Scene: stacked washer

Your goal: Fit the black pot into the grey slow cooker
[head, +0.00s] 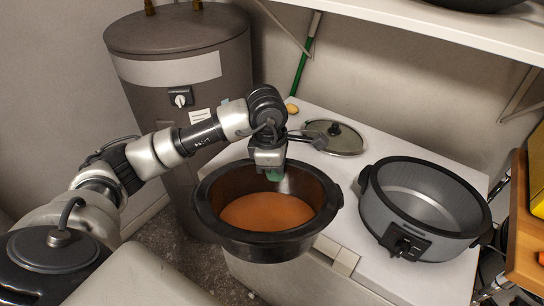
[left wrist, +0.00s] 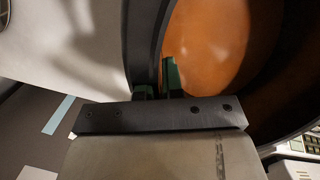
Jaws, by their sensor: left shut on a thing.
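The black pot (head: 262,243) shows in the head view left of the slow cooker, over the front left edge of the white top. It looks roughly level and has an orange-brown bottom inside. My left gripper (head: 275,174) is shut on its far rim. In the left wrist view the green fingers (left wrist: 160,80) straddle the pot's dark rim, and the orange-brown inside (left wrist: 215,45) lies to the right. The grey slow cooker (head: 383,212) stands open and empty on the white top at the right. My right gripper is not in view.
A glass lid (head: 343,138) lies on the white top (head: 330,108) behind the pot and cooker. A grey tank (head: 182,70) stands at the left behind my arm. A white shelf (head: 440,22) overhangs the back. A wooden surface (head: 525,235) is at the right.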

